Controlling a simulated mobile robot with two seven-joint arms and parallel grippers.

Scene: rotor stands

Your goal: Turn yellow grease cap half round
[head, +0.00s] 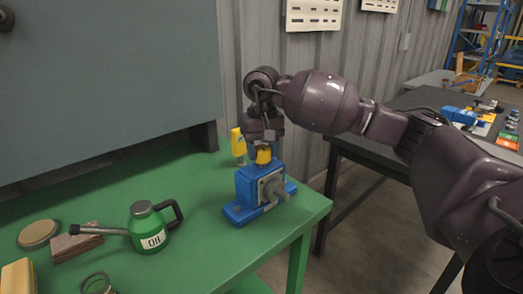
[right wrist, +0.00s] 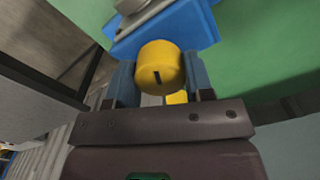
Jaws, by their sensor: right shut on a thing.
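The yellow grease cap (head: 263,154) sits on top of the blue housing (head: 262,188), which stands on the green table near its right corner. My right gripper (head: 263,141) comes down from above onto the cap. In the right wrist view the cap (right wrist: 160,66) is between the two fingers of my right gripper (right wrist: 160,80), which is shut on it. A dark slot mark shows on the cap's top face. The blue housing (right wrist: 185,28) shows behind the cap. My left gripper is not in view.
A yellow object (head: 238,142) stands close behind the housing. A green oil can (head: 148,228) stands on the green table (head: 205,255) to the left, with a round tin (head: 38,234) and a brown block (head: 76,246). A dark table (head: 420,97) with parts stands at right.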

